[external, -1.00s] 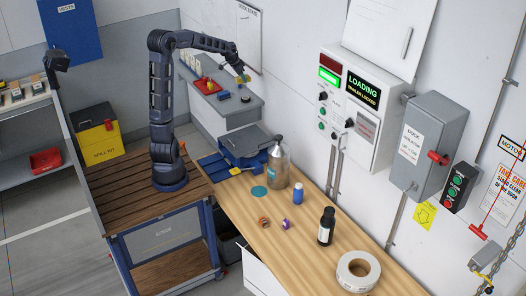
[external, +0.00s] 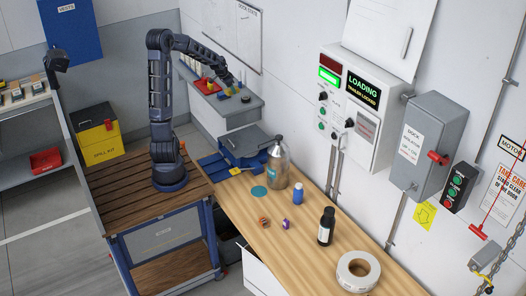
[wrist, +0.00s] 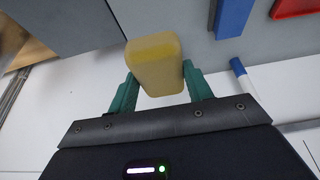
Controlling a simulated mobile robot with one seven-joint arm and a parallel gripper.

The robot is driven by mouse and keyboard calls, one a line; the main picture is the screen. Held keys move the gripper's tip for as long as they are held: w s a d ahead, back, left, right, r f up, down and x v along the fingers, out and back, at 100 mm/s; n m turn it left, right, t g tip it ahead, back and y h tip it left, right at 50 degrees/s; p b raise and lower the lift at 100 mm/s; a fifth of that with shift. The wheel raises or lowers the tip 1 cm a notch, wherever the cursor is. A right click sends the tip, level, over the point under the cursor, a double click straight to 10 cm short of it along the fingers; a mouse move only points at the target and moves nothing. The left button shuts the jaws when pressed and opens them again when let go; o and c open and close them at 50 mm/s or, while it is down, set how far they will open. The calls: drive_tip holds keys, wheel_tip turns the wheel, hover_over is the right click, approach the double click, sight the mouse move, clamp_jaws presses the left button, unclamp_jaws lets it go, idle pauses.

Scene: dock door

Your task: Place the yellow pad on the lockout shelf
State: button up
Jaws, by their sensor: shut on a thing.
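My gripper (wrist: 155,88) has teal fingers and is shut on the yellow pad (wrist: 155,62), a rounded block, in the wrist view. In the external view my gripper (external: 234,90) is over the grey wall shelf (external: 238,112), at the back beyond the workbench; the pad is too small there to make out clearly. The grey shelf surface (wrist: 190,40) also fills the upper part of the wrist view. I cannot tell whether the pad touches the shelf.
A red tray (external: 205,86) stands on the shelf's left part. A blue block (wrist: 233,17) and a blue-tipped white marker (wrist: 238,68) are near the pad. A dark round item (external: 246,99) sits right of my gripper. The whiteboard (external: 236,35) is behind.

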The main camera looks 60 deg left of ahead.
sight(226, 90)
wheel_tip(226, 90, down, 9)
drive_tip(key=shift+f, duration=0.1)
idle(0.4)
drive_tip(key=o, duration=0.9)
drive_tip(key=shift+o, duration=0.2)
drive_tip(key=v, duration=1.2)
drive_tip(key=shift+d, duration=0.1)
